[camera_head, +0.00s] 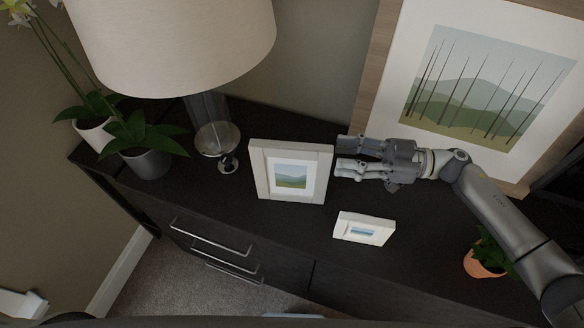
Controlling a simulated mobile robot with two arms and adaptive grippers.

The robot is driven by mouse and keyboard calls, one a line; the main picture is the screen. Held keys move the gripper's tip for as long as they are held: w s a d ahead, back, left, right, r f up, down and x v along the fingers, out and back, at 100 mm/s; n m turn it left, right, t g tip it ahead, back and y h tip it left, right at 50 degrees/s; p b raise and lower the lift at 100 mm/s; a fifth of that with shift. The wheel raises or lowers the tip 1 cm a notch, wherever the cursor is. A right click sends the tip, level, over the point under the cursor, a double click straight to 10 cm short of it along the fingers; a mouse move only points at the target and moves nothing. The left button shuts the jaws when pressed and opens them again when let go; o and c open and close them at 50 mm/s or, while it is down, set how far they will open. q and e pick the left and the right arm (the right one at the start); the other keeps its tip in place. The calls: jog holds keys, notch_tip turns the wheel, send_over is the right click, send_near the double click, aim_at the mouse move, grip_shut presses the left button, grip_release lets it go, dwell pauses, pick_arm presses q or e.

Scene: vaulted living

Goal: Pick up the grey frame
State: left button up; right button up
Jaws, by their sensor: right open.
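A light grey picture frame (259,176) with a small landscape print stands on the dark cabinet, near the middle of the view. My right gripper (345,155) comes in from the right, just to the right of this frame. Its fingers are open, point left toward the frame's right edge, and hold nothing. I cannot tell whether a fingertip touches the frame. A smaller whitish frame (348,236) sits below and to the right.
The dark cabinet (290,243) holds a lamp (175,40) and potted orchids (147,160) at left, and a terracotta-potted plant (480,264) at right. A large framed picture (398,75) stands behind my right gripper. Cabinet top is clear around the small frame.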

aim_at(298, 152)
jog(key=a+p, duration=0.1)
jog(key=a, duration=0.4)
jog(key=shift+r, duration=0.2)
jog(key=a, duration=0.2)
jog(key=a+p, duration=0.1)
jog(key=a, duration=0.2)
jog(key=shift+w, duration=0.2)
jog(key=shift+a+f, duration=0.15)
jog(key=shift+a, duration=0.2)
pick_arm(q)
jog(key=shift+s+r, duration=0.25)
jog(key=shift+r, duration=0.3)
jog(key=shift+s+r, duration=0.25)
jog(key=shift+r, duration=0.3)
pick_arm(e)
jog(key=shift+d, duration=0.1)
grip_shut()
pick_arm(q)
jog(key=shift+s, duration=0.1)
